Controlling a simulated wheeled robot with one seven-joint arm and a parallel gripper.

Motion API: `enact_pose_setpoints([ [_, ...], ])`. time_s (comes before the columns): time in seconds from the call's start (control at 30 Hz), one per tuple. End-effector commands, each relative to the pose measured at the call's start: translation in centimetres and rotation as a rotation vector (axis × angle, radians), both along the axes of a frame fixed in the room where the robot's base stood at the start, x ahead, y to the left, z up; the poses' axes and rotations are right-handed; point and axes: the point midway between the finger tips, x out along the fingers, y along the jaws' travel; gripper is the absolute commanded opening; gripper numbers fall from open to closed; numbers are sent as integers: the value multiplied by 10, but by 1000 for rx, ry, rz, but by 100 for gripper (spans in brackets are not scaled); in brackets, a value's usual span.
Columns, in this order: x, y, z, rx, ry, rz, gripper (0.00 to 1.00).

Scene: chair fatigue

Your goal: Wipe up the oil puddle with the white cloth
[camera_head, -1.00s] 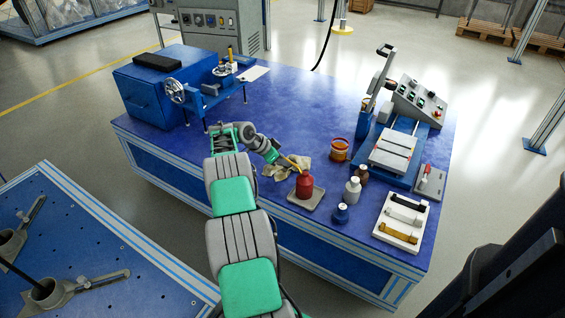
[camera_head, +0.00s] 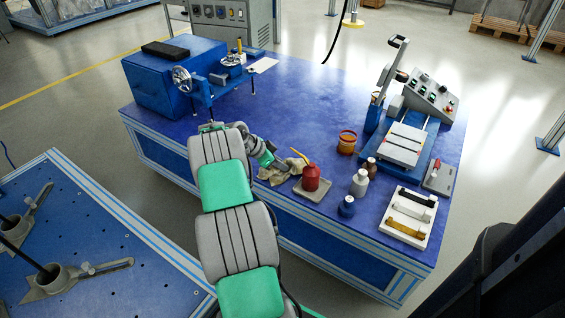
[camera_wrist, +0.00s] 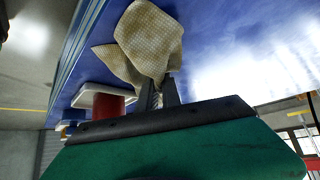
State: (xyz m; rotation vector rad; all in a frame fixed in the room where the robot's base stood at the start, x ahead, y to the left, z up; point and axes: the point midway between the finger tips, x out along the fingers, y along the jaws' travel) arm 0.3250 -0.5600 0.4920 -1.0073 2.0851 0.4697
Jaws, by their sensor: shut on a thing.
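The cloth (camera_head: 277,175), pale cream and crumpled, is at the front edge of the blue table, just left of the red oil can (camera_head: 311,179). In the wrist view the cloth (camera_wrist: 150,38) hangs from my fingertips, bunched and folded. My gripper (camera_wrist: 160,92) is shut on one end of it. In the head view my gripper (camera_head: 270,163) is low over the table, partly hidden by my own arm. I cannot make out the oil puddle; the cloth or my arm may cover it. I cannot tell whether the cloth presses on the table.
The red can stands on a grey tray (camera_head: 318,194). An amber jar (camera_head: 347,142), a white bottle (camera_head: 359,183), a brown bottle (camera_head: 370,168) and a blue bottle (camera_head: 346,206) stand to the right. A blue machine (camera_head: 160,85) is at the back left. The table's middle is clear.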

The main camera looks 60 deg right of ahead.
Motion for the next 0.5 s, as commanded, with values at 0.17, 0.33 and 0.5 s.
enact_pose_setpoints([
  [0.17, -3, 13, -1, 2, 1, -5, 0],
  [0.33, -3, 16, 17, -2, -3, -7, 0],
  [0.5, -1, 17, 54, -2, -2, -3, 0],
])
